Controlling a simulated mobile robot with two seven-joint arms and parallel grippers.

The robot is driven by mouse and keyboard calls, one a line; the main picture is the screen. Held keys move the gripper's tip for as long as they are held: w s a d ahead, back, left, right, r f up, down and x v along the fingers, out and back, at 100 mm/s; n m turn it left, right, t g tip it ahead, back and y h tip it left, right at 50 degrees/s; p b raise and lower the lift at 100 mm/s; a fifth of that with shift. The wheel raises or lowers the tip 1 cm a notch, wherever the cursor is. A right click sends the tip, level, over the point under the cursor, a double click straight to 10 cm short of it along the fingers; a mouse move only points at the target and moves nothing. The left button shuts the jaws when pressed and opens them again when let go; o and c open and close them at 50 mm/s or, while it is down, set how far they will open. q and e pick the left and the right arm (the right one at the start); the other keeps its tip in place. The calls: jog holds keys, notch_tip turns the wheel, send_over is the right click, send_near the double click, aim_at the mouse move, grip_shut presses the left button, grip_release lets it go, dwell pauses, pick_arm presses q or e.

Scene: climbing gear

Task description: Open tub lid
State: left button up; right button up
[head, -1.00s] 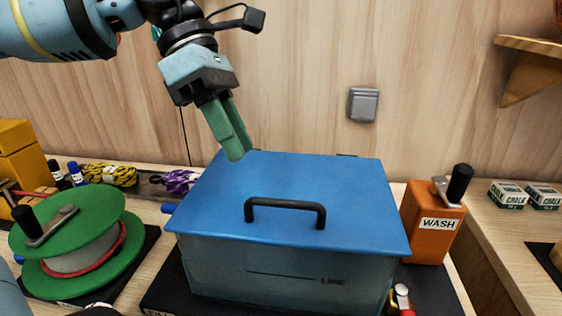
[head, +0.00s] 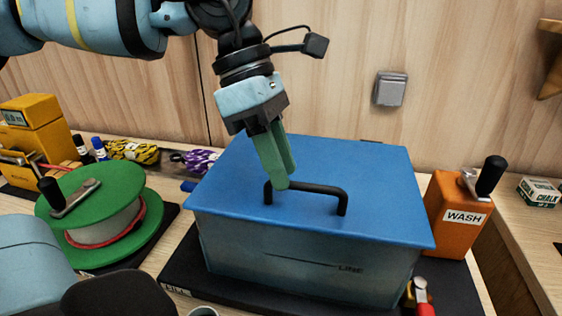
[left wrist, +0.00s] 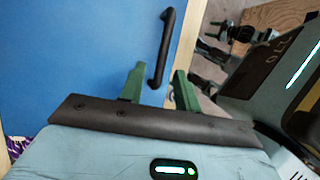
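The tub (head: 310,265) is a translucent box labelled LINE, with a flat blue lid (head: 330,165) lying closed on it. A black bar handle (head: 318,188) stands near the lid's front edge; it also shows in the left wrist view (left wrist: 164,45). My left gripper (head: 279,182) points down over the lid with its green fingers at the left part of the handle. In the left wrist view the fingers (left wrist: 157,86) are apart and empty, with the handle ahead between them. Whether they touch it cannot be told. My right gripper is not seen.
A green reel (head: 100,205) stands left of the tub and an orange WASH container (head: 455,215) close on its right. Yellow and purple rope bundles lie behind at left. The tub sits on a dark mat (head: 185,275). A wooden wall is behind.

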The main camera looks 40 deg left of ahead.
pick_arm(q)
jog(key=shift+d+f, duration=0.1)
jog(key=shift+f, duration=0.2)
grip_shut()
jog(key=shift+r, duration=0.15)
